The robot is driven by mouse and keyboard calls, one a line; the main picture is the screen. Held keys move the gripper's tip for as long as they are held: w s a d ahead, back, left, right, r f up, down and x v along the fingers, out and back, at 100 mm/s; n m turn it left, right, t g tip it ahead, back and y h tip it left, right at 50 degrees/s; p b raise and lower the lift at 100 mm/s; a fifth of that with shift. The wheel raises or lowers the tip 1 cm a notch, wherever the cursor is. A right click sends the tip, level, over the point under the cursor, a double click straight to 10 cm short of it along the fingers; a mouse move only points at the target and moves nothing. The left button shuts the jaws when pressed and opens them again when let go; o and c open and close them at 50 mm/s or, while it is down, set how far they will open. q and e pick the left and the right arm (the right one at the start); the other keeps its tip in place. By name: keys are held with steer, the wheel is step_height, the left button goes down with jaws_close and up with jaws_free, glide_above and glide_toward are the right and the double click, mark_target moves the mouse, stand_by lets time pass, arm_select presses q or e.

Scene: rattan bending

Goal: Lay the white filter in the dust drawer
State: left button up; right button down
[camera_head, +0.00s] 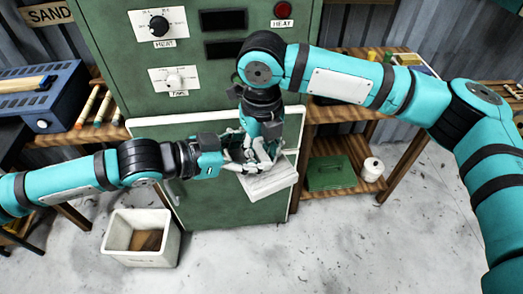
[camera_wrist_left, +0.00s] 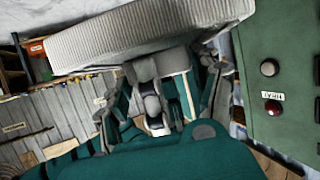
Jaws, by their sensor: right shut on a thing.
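The white filter (camera_head: 268,180) is a flat, pale slab in front of the green cabinet. My right gripper (camera_head: 267,150) comes down from above and is shut on its upper edge. My left gripper (camera_head: 234,157) reaches in from the left, close beside the right gripper and the filter; the fingers overlap in the head view. In the left wrist view, the filter (camera_wrist_left: 150,35) shows a ribbed edge across the fingertips, and the left gripper's fingers (camera_wrist_left: 163,100) stand apart. Whether they touch the filter is unclear. I cannot make out which part is the dust drawer.
A white bin (camera_head: 167,249) with brown contents stands on the floor at left. The green cabinet (camera_head: 215,205) has a white-edged front. A shelf on the right holds a green box (camera_head: 331,173) and a white roll (camera_head: 372,169). The front floor is clear.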

arm_select(q)
steer(key=o, duration=0.5)
steer(key=shift+c, duration=0.2)
